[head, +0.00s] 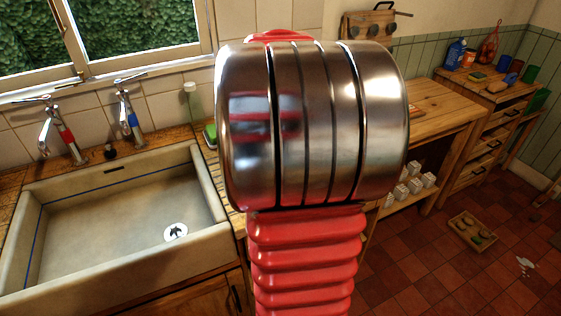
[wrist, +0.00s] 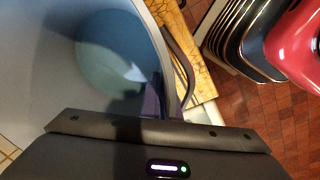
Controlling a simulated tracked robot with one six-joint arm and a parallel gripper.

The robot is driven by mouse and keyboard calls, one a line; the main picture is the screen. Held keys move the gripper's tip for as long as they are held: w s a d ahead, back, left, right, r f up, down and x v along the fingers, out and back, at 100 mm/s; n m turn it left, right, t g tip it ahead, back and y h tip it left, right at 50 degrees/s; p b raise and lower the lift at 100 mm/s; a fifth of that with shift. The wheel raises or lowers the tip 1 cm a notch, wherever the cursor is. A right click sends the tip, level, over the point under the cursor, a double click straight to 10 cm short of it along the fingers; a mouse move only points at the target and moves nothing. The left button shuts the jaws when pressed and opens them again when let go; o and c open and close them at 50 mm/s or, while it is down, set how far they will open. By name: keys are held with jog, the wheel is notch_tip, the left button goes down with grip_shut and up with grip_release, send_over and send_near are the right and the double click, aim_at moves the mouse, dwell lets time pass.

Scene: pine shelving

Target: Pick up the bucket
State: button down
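A large pale grey-blue round vessel, which looks like the bucket (wrist: 160,42), fills the left of the wrist view. I look down into it; its inside is partly in shadow. A thin grey curved piece, perhaps its handle, runs along its right side. My gripper (wrist: 155,112) shows as a dark bar with a small lit panel across the bottom, very close to the vessel. Its fingertips are not clear, so I cannot tell whether it touches or grips the rim. In the head view my metal and red arm hides the middle, and I see no bucket there.
A stone sink (head: 110,215) with two taps is at left. A wooden bench (head: 440,108) runs behind my arm, with small white boxes (head: 408,185) on its lower shelf. A shallow crate (head: 472,232) lies on the red tiled floor; floor around it is mostly clear.

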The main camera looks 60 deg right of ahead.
jog(key=shift+r, duration=0.1)
dwell(0.3)
notch_tip(320, 180, up, 10)
jog(key=shift+f, duration=0.25)
jog(key=shift+r, duration=0.25)
dwell(0.7)
